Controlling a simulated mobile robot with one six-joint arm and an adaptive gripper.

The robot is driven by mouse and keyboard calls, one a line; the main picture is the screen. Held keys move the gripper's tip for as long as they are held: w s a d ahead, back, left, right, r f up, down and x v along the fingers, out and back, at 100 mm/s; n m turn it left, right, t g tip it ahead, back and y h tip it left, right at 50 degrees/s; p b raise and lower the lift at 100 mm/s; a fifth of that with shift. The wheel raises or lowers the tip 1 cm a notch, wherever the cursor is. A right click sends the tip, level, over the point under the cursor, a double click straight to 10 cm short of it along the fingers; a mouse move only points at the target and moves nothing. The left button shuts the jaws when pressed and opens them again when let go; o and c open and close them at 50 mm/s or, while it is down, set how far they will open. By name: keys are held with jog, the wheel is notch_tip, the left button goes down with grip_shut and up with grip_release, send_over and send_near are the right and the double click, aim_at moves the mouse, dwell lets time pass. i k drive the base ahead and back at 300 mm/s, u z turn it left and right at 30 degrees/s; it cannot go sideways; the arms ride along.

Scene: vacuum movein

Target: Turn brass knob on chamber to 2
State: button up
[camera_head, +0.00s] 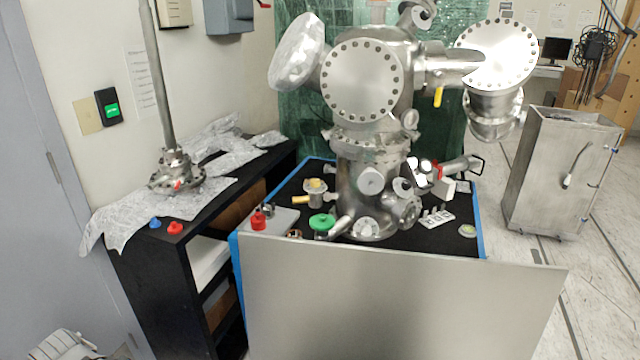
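The steel vacuum chamber (368,130) stands on a black-topped bench, with large bolted flanges on its upper body. A small tan, brass-like fitting (315,187) sits at the left of its base, with a yellow piece (300,200) beside it. I cannot tell for certain whether this fitting is the brass knob. No number or dial mark is readable. A yellow handle (438,97) hangs under the chamber's right arm. A green round knob (322,222) is at the lower left of the base. My gripper does not show in this view.
A grey panel (400,300) covers the bench's front. A black shelf (150,245) with foil, a metal pole and small red and blue caps stands left. A metal cabinet (560,170) stands right. Floor shows between bench and cabinet. A striped object at bottom left is unclear.

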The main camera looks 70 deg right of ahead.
aim_at(315, 183)
jog(key=k, duration=2.5)
jog(key=z, duration=0.55)
jog(key=i, duration=0.95)
